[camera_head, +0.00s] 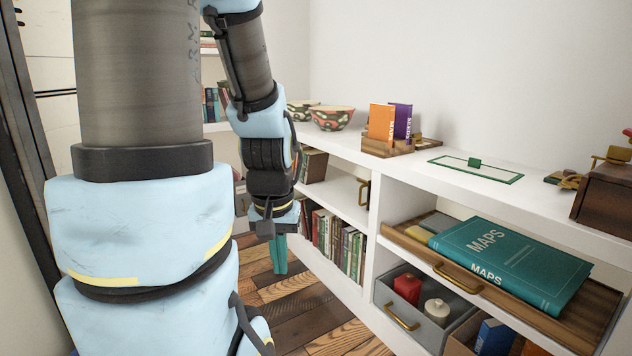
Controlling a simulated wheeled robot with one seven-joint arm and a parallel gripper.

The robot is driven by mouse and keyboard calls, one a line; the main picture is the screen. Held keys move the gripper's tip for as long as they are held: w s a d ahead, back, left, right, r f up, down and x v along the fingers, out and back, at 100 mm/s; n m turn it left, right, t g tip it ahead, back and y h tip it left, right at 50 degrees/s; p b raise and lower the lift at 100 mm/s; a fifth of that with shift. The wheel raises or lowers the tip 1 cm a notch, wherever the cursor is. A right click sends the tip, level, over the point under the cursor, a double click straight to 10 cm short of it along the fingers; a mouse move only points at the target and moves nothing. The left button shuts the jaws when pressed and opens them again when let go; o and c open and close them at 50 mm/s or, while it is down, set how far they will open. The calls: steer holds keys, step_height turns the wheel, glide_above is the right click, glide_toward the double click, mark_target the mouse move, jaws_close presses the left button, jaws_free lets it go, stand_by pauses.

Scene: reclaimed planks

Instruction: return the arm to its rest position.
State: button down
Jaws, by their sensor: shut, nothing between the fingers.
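My arm fills the left of the head view, with its forearm hanging down in front of the shelf unit. My gripper (279,268) hangs at the end of it, pointing down over the plank floor. Its teal fingers are together and hold nothing. It is to the left of the shelf unit and apart from it.
The white shelf unit (405,175) runs along the right wall. On top are patterned bowls (332,117), a wooden holder (388,148) with orange and purple books, and a dark wooden box (606,200). A MAPS book (510,262) lies on a tray below. Plank floor (310,325) is clear.

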step_height(320, 180, up, 31)
steer(key=p, duration=2.9)
